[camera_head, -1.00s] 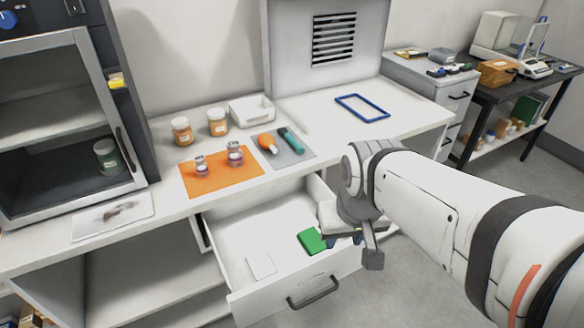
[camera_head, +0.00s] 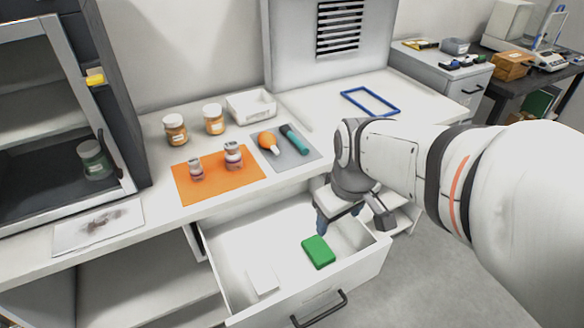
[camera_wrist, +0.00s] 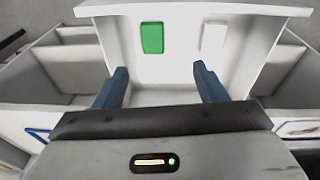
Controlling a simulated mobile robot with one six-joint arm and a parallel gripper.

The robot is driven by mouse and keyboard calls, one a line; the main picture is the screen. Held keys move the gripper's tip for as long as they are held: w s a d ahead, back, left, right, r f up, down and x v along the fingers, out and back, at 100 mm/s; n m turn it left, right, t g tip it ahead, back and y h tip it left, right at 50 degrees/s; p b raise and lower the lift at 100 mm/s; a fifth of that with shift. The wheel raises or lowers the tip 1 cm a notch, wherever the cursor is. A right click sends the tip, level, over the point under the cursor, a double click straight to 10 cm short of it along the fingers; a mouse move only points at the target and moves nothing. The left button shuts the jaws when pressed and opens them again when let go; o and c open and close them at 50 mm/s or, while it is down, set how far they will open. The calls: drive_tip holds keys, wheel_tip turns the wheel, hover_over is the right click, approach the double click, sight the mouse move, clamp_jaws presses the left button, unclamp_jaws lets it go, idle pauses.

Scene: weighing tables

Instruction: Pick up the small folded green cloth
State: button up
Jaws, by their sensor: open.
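The small folded green cloth (camera_head: 318,252) lies on the floor of the open white drawer (camera_head: 232,246), right of its middle. In the wrist view the cloth (camera_wrist: 152,38) shows beyond my fingertips, a little left of the middle. My gripper (camera_head: 338,215) is over the drawer, at the back right of the cloth and apart from it. In the wrist view its two blue fingers (camera_wrist: 161,72) stand wide apart with nothing between them.
A flat white piece (camera_head: 263,279) lies in the drawer left of the cloth. The drawer walls surround both. The worktop above holds an orange mat (camera_head: 219,183) with two small jars, a grey mat (camera_head: 300,158) with tools, and a blue frame (camera_head: 370,102).

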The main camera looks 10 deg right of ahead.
sight(317, 251)
drive_tip(key=o, duration=0.4)
drive_tip(key=w+f+n+b, duration=0.1)
drive_tip(key=w+f+n, duration=0.1)
drive_tip(key=f, duration=0.1)
drive_tip(key=w+f+n+b, duration=0.1)
drive_tip(key=f+n+b, duration=0.1)
drive_tip(key=f+n, duration=0.1)
drive_tip(key=w+f+n+g+b, duration=0.1)
drive_tip(key=w+f+n, duration=0.1)
drive_tip(key=f+n, duration=0.1)
drive_tip(key=shift+w+f, duration=0.3)
drive_tip(key=shift+f, duration=0.25)
drive_tip(key=o, duration=0.3)
drive_tip(key=w+f+n+b, duration=0.1)
drive_tip(key=f+n, duration=0.2)
drive_tip(key=w+f+n+b, duration=0.2)
drive_tip(key=f, duration=0.1)
drive_tip(key=w+f+n+g+b, duration=0.1)
drive_tip(key=f+n, duration=0.2)
drive_tip(key=f, duration=0.1)
drive_tip(key=shift+w+a+n, duration=0.1)
drive_tip(key=shift+w+n, duration=0.2)
drive_tip(key=shift+w, duration=0.1)
drive_tip(key=shift+w+f+n+b, duration=0.1)
drive_tip(key=shift+f+n+b, duration=0.3)
drive_tip(key=shift+f, duration=0.4)
drive_tip(key=shift+w+f+b, duration=0.2)
drive_tip(key=shift+f+b, duration=0.5)
drive_tip(key=shift+f, duration=2.65)
